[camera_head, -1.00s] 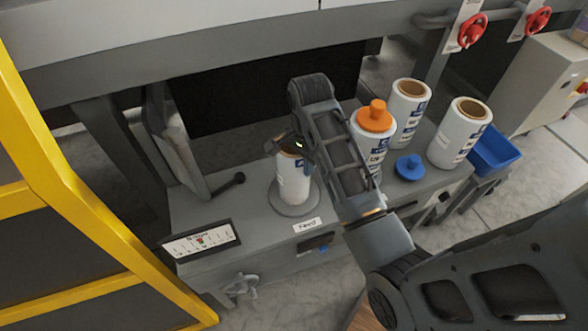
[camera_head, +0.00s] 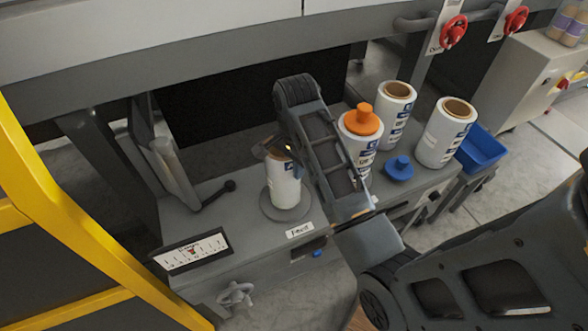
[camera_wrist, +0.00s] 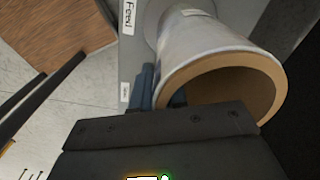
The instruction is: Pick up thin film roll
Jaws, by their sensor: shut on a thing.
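A white film roll (camera_head: 283,186) with a brown core and blue label marks stands upright at the round grey plate (camera_head: 268,213) behind the "Feed" label. Whether its bottom touches the plate is hard to tell. My gripper (camera_head: 280,152) is at the top of this roll, shut on it. My arm comes in from the right and hides part of the gripper. In the wrist view the roll's open core end (camera_wrist: 225,92) is close to the gripper, and bluish fingers (camera_wrist: 147,86) show beside the roll. The exact finger contact is hidden.
An orange-capped roll (camera_head: 360,146), two more white rolls (camera_head: 394,112) (camera_head: 444,138) and a loose blue cap (camera_head: 399,169) stand on the bench to the right. A blue bin (camera_head: 481,150) is beyond them. A tilted screen (camera_head: 192,251) and yellow frame (camera_head: 62,226) are at left.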

